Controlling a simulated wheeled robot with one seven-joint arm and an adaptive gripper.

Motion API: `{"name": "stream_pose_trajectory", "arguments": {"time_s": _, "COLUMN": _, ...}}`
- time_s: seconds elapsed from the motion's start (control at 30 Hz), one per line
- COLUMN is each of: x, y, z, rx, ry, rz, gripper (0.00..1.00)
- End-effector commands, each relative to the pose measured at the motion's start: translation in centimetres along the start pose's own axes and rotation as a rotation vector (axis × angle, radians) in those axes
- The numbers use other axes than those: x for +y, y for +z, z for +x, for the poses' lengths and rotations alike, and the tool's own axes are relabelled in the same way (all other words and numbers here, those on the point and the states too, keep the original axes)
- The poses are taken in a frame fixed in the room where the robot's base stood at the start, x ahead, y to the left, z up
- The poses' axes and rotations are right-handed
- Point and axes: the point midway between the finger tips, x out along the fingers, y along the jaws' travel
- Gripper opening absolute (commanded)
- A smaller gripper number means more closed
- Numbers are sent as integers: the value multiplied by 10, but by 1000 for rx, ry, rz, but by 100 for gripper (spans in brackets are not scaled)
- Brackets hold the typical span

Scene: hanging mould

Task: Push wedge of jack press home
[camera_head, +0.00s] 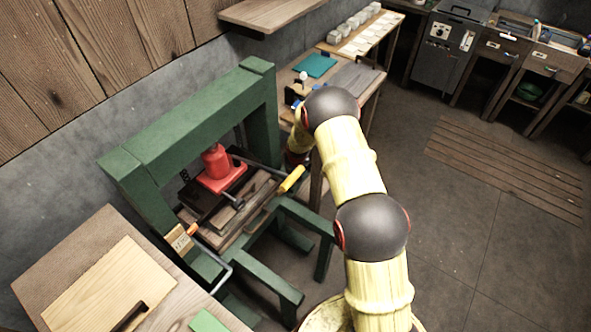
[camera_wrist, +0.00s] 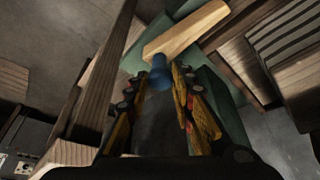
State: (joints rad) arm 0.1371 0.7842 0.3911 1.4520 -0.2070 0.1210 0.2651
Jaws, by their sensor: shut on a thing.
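The jack press is a green frame (camera_head: 190,115) with a red jack (camera_head: 216,168) standing inside it on dark boards. A pale wooden wedge (camera_wrist: 190,30) with a blue knob (camera_wrist: 160,73) shows in the wrist view, its wood lying across a green beam of the frame (camera_wrist: 222,85). My gripper (camera_wrist: 161,80) is shut on the blue knob, with the wooden part beyond the fingertips. I cannot tell how far the wedge is seated.
A rod with a yellow grip (camera_head: 291,179) sticks out of the press towards my arm. A workbench (camera_head: 350,80) with a teal mat (camera_head: 315,65) stands behind. A wooden table (camera_head: 100,285) is at the front left. The floor at right is clear around a slatted mat (camera_head: 505,165).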

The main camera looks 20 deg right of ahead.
Motion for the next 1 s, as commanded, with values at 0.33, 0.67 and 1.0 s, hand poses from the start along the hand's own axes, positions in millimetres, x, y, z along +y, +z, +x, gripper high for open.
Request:
{"name": "stream_pose_trajectory", "arguments": {"time_s": 0.33, "x": -2, "y": 3, "z": 0, "rx": -7, "ry": -1, "rz": -2, "gripper": 36}}
{"name": "stream_pose_trajectory", "arguments": {"time_s": 0.67, "x": -1, "y": 2, "z": 0, "rx": -5, "ry": 0, "rz": -2, "gripper": 44}}
{"name": "stream_pose_trajectory", "arguments": {"time_s": 1.0, "x": -2, "y": 0, "z": -23, "rx": -2, "ry": 0, "rz": -2, "gripper": 44}}
